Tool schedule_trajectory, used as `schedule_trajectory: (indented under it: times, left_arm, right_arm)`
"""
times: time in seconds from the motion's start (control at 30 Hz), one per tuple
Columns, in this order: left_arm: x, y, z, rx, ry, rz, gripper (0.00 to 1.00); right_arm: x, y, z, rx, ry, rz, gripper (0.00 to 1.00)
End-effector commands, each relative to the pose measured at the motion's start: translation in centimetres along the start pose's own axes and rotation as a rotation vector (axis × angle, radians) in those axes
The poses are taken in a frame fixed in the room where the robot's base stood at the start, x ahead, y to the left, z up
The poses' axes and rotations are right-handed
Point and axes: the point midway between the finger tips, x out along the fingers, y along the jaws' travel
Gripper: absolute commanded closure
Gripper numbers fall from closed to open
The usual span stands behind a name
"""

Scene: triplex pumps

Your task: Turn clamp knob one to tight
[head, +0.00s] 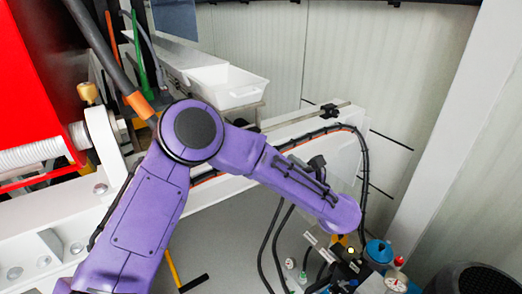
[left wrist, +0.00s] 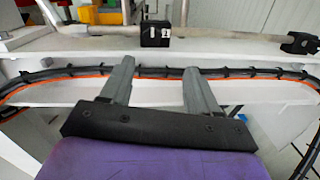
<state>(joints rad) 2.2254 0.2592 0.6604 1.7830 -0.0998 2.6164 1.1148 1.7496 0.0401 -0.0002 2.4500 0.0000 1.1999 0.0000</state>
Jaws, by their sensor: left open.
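My left gripper (left wrist: 156,70) shows in the left wrist view as two grey fingers, spread apart with nothing between them. Beyond the fingertips, a black block (left wrist: 155,34) with a small white marking sits on the white beam, a little above the gap between the fingers. A black clamp knob (left wrist: 301,43) sits farther right on the beam; a similar black knob shows in the head view (head: 330,110) on the rail. I cannot tell which one is knob one. In the head view my purple left arm crosses the middle, and its fingers cannot be made out. My right gripper is not in view.
A black and orange cable (left wrist: 60,72) runs along the white beam (left wrist: 80,92), close to the fingers. In the head view, white trays (head: 225,85) stand behind the beam. A blue-capped item (head: 379,251) and gauges crowd the lower right.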

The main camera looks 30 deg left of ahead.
Motion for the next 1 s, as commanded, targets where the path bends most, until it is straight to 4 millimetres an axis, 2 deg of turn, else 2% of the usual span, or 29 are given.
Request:
schedule_trajectory:
  times: [0.03, 0.1, 0.17, 0.43, 0.6, 0.93, 0.97, 1.0]
  left_arm:
    - [0.2, 0.3, 0.8, -0.092, 0.021, 0.037, 0.39]
    - [0.6, 0.6, 1.4, -0.154, 0.036, 0.063, 0.39]
    - [1.4, 0.7, 1.6, -0.163, 0.039, 0.068, 0.39]
    - [7.5, 1.2, 1.4, -0.154, 0.038, 0.067, 0.39]
    - [9.9, 1.2, 1.1, -0.152, 0.036, 0.064, 0.39]
    - [10.6, 1.2, 0.9, -0.150, 0.034, 0.061, 0.39]
    - [10.6, 1.2, 0.9, -0.150, 0.034, 0.061, 0.46]
    - [10.6, 1.2, 0.9, -0.150, 0.034, 0.061, 0.59]
  right_arm:
    - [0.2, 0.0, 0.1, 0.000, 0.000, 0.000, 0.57]
    - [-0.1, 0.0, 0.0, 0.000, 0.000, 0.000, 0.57]
    - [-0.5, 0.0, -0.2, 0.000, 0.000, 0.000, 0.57]
    - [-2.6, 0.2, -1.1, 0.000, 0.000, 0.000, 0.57]
    - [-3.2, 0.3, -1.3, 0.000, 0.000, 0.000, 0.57]
    - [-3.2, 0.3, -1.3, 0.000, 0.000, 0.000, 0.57]
    - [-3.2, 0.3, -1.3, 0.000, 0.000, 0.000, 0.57]
    - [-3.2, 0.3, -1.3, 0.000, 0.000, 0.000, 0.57]
